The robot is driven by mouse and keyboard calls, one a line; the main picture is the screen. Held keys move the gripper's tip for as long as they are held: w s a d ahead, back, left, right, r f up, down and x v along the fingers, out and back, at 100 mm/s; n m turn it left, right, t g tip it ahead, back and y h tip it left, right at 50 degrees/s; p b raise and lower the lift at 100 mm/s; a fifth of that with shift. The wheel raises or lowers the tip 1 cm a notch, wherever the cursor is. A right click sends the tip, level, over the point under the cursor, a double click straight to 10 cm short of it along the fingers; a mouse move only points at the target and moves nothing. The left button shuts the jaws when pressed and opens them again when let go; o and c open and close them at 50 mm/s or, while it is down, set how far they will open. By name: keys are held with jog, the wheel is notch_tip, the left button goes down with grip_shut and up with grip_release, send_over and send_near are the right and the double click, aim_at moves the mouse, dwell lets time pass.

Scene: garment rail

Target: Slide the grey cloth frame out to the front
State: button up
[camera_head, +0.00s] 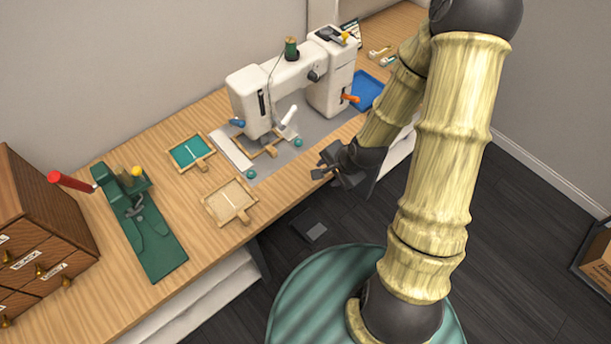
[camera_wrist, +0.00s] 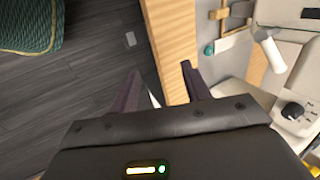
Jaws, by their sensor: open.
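The grey cloth frame (camera_head: 270,151) is a small wooden frame with a short handle, lying flat under the needle end of the white sewing machine (camera_head: 328,82). The machine's head hides part of it, and its cloth is hard to make out. In the wrist view, a wooden piece that looks like its handle (camera_wrist: 219,14) shows at the top. My gripper (camera_head: 332,168) is open and empty, at the table's front edge, to the right of the frame and apart from it. Its two fingers (camera_wrist: 160,84) show in the wrist view beside the table edge.
A teal cloth frame (camera_head: 191,153) and a beige one (camera_head: 230,201) lie left of the machine. An orange lever (camera_head: 351,98), a white lever (camera_head: 289,116) and teal knobs (camera_head: 298,143) are near the frame. A green tool (camera_head: 139,222) and wooden drawers (camera_head: 38,238) stand further left.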

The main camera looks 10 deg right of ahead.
aim_at(275, 153)
jog(key=w+a+f+m+t+y+b, duration=0.1)
jog(key=a+f+m+t, duration=0.1)
jog(key=m, duration=0.3)
jog(key=w+a+f+m+t+y+b, duration=0.2)
jog(key=f+m, duration=0.1)
jog(key=m, duration=0.2)
jog(key=w+a+f+m+t+y+b, duration=0.1)
jog(key=w+f+m+b, duration=0.1)
jog(key=m, duration=0.4)
jog(key=shift+w+a+f+t+y, duration=0.1)
jog(key=shift+a+f+t+y, duration=0.1)
jog(key=shift+f, duration=0.25)
jog(key=shift+w+a+f+t+y, duration=0.1)
jog(key=shift+a+f+t, duration=0.1)
jog(key=shift+f, duration=0.2)
jog(key=shift+w+r+m+t, duration=0.2)
jog(key=shift+m+t, duration=0.1)
jog(key=shift+m, duration=0.25)
jog(key=shift+w+r+m+t, duration=0.15)
jog(key=shift+m+t, duration=0.15)
jog(key=shift+m, duration=0.25)
jog(key=shift+f, duration=0.1)
jog(key=p+x, duration=0.1)
jog(key=x, duration=1.6)
jog(key=shift+w+a+f, duration=0.1)
grip_shut()
